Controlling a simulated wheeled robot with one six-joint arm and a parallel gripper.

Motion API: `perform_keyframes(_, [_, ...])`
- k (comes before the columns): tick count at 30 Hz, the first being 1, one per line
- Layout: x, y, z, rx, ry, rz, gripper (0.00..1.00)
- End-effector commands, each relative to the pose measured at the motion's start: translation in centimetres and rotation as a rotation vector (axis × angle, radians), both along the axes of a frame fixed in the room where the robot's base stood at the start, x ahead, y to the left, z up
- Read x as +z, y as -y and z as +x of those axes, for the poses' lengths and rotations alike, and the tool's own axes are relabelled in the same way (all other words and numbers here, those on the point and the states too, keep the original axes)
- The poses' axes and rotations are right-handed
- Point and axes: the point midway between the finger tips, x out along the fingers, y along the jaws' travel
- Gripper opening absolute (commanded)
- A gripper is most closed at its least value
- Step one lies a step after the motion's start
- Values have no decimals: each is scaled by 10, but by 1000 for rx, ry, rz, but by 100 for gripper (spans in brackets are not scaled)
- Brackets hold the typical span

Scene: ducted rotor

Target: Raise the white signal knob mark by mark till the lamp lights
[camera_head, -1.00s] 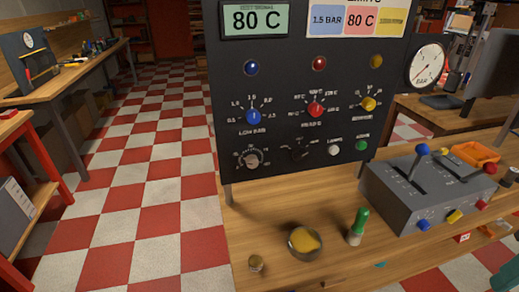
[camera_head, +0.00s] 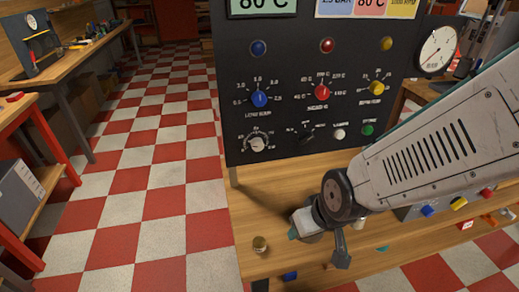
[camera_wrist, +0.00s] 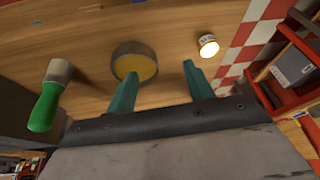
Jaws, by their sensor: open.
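The white signal knob (camera_head: 257,143) is a pale round dial with printed marks around it, at the lower left of the black panel (camera_head: 240,115). Its exact mark is too small to read. Blue (camera_head: 258,48), red (camera_head: 327,45) and yellow (camera_head: 386,44) lamps sit in a row higher up; none visibly glows. My gripper (camera_head: 318,246) is below and right of the knob, over the bench, apart from the panel. In the wrist view its teal fingers (camera_wrist: 159,72) are spread and empty, with a round tin of yellow stuff (camera_wrist: 136,62) beneath and between them.
A green-handled brush (camera_wrist: 46,102) and a small round pot (camera_wrist: 208,45) stand on the wooden bench (camera_head: 262,205). Blue (camera_head: 259,98), red (camera_head: 322,91) and yellow (camera_head: 376,87) knobs and white (camera_head: 339,134) and green (camera_head: 367,130) buttons surround the signal knob. Checkered floor lies open at left.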

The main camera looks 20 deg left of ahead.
Motion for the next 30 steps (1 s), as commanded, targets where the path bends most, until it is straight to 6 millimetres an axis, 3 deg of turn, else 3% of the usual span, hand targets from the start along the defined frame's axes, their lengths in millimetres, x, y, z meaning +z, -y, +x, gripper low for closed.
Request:
perform_keyframes(1, [-15, -22, 2, 31, 53, 27, 52])
perform_keyframes(6, [-38, -83, 21, 87, 310, 154, 52])
perform_keyframes(11, [-29, -118, 42, 97, 595, 272, 52])
perform_keyframes(16, [21, -125, 73, 46, 909, 382, 52])
perform_keyframes(21, [63, -122, 83, 13, 1103, 442, 52])
perform_keyframes(26, [73, -124, 88, 13, 1155, 451, 52])
perform_keyframes(30, [72, -133, 105, 14, 1155, 449, 52])
